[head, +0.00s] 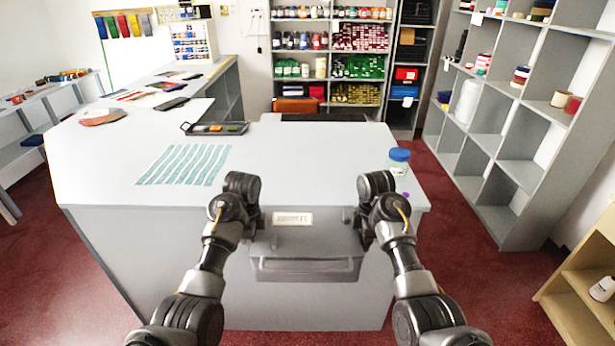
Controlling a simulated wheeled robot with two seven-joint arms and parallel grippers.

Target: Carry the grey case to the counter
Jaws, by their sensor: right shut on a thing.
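The grey case (306,241) is held up level in front of the counter (300,160), between my two arms in the head view. It has a pale label on top and a handle on the side facing me. My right gripper (354,216) is shut on the case at its right end. My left gripper (256,217) is at the left end of the case; its fingers are mostly hidden, so I cannot tell their state. The case overlaps the counter's front edge in the picture; I cannot tell whether they touch.
A striped cloth (185,164) lies on the counter's left part, with a dark tray (215,128) behind it. A blue-lidded jar (399,162) stands near the right edge. The countertop's middle is clear. Grey shelving (521,172) stands to the right beyond red floor.

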